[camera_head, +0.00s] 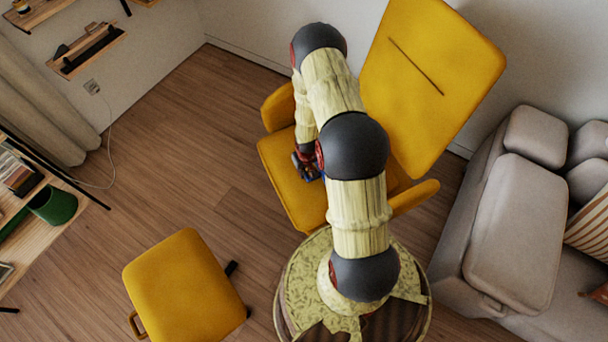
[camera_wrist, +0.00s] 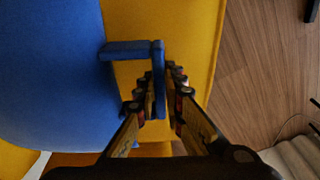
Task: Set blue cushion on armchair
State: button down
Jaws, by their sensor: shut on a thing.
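The blue cushion (camera_wrist: 50,70) fills the left of the wrist view, with a blue loop handle (camera_wrist: 158,75) on its side. My gripper (camera_wrist: 169,85) is shut on this handle. The yellow armchair (camera_head: 432,75) stands in the upper middle of the head view, and its yellow seat (camera_head: 290,185) shows under my gripper (camera_head: 306,165). In the head view my arm hides nearly all of the cushion; only a bit of blue shows by the fingers. The cushion is over the seat; I cannot tell whether it touches it.
A yellow ottoman (camera_head: 185,285) stands at the lower left. A grey sofa (camera_head: 515,230) is to the right of the armchair. A wooden shelf unit (camera_head: 40,215) with a green pot (camera_head: 52,205) is at the left edge. The wooden floor (camera_head: 165,160) left of the armchair is clear.

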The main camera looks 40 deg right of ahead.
jog(key=shift+w+d+f, duration=0.1)
jog(key=shift+d+f, duration=0.2)
jog(key=shift+f, duration=0.25)
notch_tip(320, 180, down, 3)
jog(key=shift+r+b, duration=0.15)
jog(key=shift+b, duration=0.55)
jog(key=shift+r, duration=0.1)
jog(key=c, duration=2.3)
grip_release()
jog(key=shift+f, duration=0.2)
jog(key=shift+c, duration=0.2)
jog(key=o, duration=0.4)
jog(key=shift+o, duration=0.2)
